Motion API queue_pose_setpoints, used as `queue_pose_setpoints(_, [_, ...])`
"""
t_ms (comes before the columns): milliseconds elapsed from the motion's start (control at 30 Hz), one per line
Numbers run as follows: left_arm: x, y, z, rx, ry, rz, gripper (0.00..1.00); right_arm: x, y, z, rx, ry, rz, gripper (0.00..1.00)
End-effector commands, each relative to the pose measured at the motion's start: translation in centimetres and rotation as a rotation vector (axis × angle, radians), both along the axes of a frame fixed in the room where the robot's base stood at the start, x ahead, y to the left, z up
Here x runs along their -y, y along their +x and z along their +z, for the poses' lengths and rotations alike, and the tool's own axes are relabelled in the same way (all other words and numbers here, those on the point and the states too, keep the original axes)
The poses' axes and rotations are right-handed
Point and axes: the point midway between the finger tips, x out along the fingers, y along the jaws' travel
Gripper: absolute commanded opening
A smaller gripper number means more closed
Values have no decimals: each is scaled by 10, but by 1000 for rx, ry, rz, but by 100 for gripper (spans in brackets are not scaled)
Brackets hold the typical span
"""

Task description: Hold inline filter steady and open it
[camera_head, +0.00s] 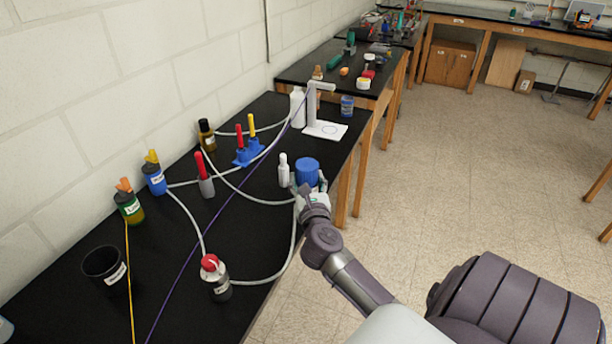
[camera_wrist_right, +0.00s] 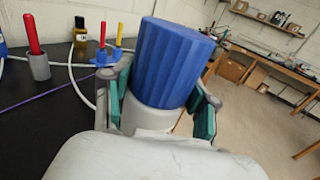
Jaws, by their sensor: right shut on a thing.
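The inline filter has a ribbed blue cap (camera_head: 307,172) on a white body and stands near the right edge of the black bench. In the right wrist view its blue cap (camera_wrist_right: 167,62) rises above the white body (camera_wrist_right: 150,117). My right gripper (camera_head: 310,200) is shut on the filter, with one green-padded finger on each side of the white body just below the cap. In the right wrist view the gripper (camera_wrist_right: 160,112) hides the lower body. My left gripper is in neither view.
Grey tubing (camera_head: 262,199) links the bottles and runs to the filter. A small white bottle (camera_head: 284,170) stands close left of it. A red-capped bottle (camera_head: 216,278), a black cup (camera_head: 104,268) and a blue rack (camera_head: 249,153) are also on the bench (camera_head: 185,300).

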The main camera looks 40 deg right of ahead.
Motion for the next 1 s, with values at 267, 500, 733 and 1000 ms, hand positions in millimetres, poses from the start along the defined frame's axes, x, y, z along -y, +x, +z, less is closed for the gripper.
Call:
queue_pose_setpoints(267, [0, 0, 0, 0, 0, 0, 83, 0, 0, 1, 1, 0, 0, 0])
queue_pose_setpoints(500, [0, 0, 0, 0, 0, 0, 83, 0, 0, 1, 1, 0, 0, 0])
queue_pose_setpoints(733, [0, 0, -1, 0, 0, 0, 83, -22, -7, -5, -1, 1, 50, 0])
queue_pose_setpoints(1000, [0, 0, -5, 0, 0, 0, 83, -100, -38, -18, -2, 4, 229, 0])
